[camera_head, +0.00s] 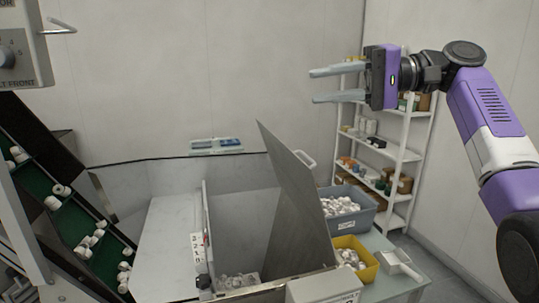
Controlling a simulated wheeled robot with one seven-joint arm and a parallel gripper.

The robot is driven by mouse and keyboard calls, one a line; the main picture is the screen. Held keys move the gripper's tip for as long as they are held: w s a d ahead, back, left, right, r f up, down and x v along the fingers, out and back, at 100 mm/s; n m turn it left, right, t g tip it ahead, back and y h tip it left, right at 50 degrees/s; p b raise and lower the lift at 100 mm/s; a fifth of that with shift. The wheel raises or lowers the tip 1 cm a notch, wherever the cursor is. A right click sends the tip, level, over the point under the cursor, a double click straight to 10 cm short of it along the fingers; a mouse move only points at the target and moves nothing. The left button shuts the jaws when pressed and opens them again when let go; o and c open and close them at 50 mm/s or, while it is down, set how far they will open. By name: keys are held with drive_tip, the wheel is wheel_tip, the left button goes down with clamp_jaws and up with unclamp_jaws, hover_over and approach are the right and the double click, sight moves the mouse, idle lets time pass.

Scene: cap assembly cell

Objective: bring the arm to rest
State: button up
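My arm reaches in from the right edge of the view, raised high above the cell. My gripper (318,85) points left with its two grey fingers apart. Nothing shows between the fingers. It hangs in front of the back wall, well above the bins and the open hopper, and touches nothing.
A hopper (235,225) stands below with its lid (290,200) tilted up. A grey-blue bin (368,222) and a yellow bin (366,270) of white caps sit on a table. A shelf rack (412,160) stands behind. A green cleated conveyor (75,222) is at left.

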drive_tip(key=w+d+f+m+t+h, duration=0.35)
drive_tip(key=w+f+t, duration=0.8)
drive_tip(key=f, duration=0.45)
drive_tip(key=s+d+f+m+t+h, duration=0.2)
drive_tip(key=s+d+f+t+h, duration=0.15)
drive_tip(key=f, duration=0.65)
drive_tip(key=s+d+f+m+t+h, duration=0.2)
drive_tip(key=s+f+h, duration=0.3)
drive_tip(key=f, duration=0.5)
drive_tip(key=s+d+f+n+t+h, duration=0.15)
drive_tip(key=s+f, duration=0.25)
drive_tip(key=s, duration=0.6)
drive_tip(key=s+d+f+g+h, duration=0.1)
drive_tip(key=s+f+h, duration=0.25)
drive_tip(key=s, duration=0.55)
drive_tip(key=s+a+f+n+g, duration=0.1)
drive_tip(key=s+f+n+g, duration=0.1)
drive_tip(key=s, duration=1.5)
drive_tip(key=s+a+f+n+g+b, duration=0.1)
drive_tip(key=s+f+n+g, duration=0.1)
drive_tip(key=s, duration=1.6)
drive_tip(key=shift+s+n+y, duration=0.3)
drive_tip(key=shift+y, duration=0.1)
